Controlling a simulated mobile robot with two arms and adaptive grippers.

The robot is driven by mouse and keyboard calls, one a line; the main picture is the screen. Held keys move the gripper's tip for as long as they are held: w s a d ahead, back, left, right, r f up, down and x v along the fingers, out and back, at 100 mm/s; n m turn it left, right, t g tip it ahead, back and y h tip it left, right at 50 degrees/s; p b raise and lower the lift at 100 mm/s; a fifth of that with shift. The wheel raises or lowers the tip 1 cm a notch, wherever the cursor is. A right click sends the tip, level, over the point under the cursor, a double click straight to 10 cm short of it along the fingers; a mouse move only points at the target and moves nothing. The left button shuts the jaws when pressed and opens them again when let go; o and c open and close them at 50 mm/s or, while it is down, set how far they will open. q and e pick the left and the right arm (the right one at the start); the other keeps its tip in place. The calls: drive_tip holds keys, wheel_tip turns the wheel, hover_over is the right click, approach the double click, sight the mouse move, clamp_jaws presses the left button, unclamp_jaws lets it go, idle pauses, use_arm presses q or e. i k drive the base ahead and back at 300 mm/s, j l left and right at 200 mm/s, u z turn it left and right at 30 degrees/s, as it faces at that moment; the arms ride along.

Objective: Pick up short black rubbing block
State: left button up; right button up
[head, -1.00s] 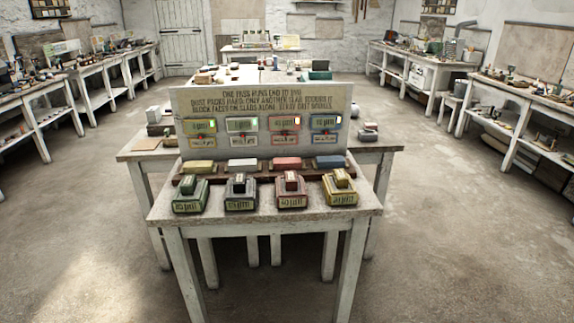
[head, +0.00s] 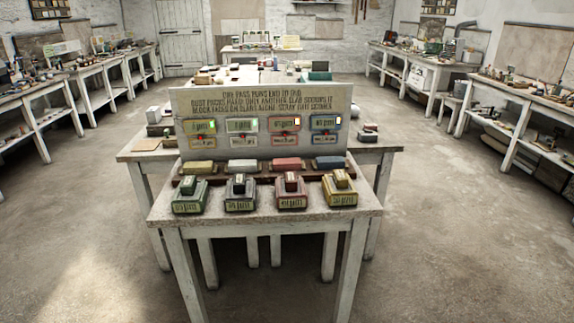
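A black-and-grey block (head: 240,194) with a raised top and a labelled front stands on the near white table (head: 262,228), second from the left in the front row. It is the only dark block in that row and the likely short black rubbing block; its label is too small to read. A green block (head: 190,196) is to its left. A red-brown block (head: 291,191) and a yellow block (head: 341,189) are to its right. Neither of my grippers is in view.
Behind the row lie yellow (head: 199,167), white (head: 242,166), red (head: 287,163) and blue (head: 328,162) slabs on a dark rack. An upright sign board (head: 262,104) with small lit displays stands behind them. Bare floor (head: 450,250) surrounds the table; benches line both sides.

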sight(239, 178)
drive_tip(key=i+j+z, duration=0.25)
drive_tip(key=i+j, duration=0.15)
drive_tip(key=i, duration=0.15)
drive_tip(key=i+j+z, duration=0.3)
drive_tip(key=i+j, duration=0.2)
